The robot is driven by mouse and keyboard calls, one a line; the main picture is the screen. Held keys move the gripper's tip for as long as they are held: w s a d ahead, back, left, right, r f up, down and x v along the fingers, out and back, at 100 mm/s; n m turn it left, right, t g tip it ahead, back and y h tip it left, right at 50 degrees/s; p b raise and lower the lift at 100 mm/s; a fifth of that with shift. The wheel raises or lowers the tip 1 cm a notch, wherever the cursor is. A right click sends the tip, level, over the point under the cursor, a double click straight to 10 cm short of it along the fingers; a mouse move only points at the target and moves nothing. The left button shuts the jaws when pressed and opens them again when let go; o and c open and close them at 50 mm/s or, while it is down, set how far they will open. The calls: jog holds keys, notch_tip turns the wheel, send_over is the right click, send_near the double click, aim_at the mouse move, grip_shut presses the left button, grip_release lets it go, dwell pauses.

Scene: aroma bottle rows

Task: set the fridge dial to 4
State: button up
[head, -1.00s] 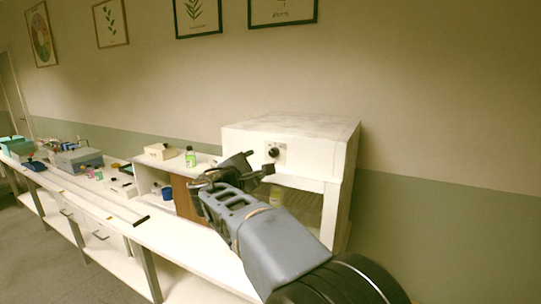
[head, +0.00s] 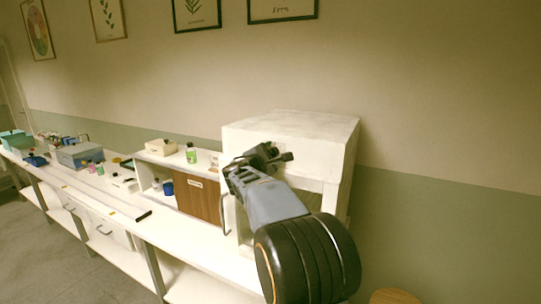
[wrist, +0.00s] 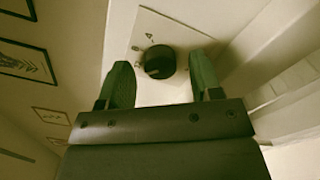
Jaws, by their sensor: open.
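The white fridge (head: 290,127) stands at the right end of the bench. Its black round dial (wrist: 159,62) sits on a pale plate (wrist: 180,35) with small printed marks; a 4 is readable just above and left of the knob. Which mark the dial points to I cannot tell. My gripper (wrist: 162,78) is open, with one finger on each side of the dial and gaps showing between them and the knob. In the head view my gripper (head: 272,158) is at the fridge's upper front and hides the dial.
A low cabinet with a brown door (head: 199,198) stands left of the fridge, with a green bottle (head: 191,154) and a cream box (head: 161,147) on top. A grey box (head: 80,155) and small items lie farther left. A round wooden stool top (head: 395,297) is at lower right.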

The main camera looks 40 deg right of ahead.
jog(key=c, duration=0.9)
jog(key=shift+f, duration=0.1)
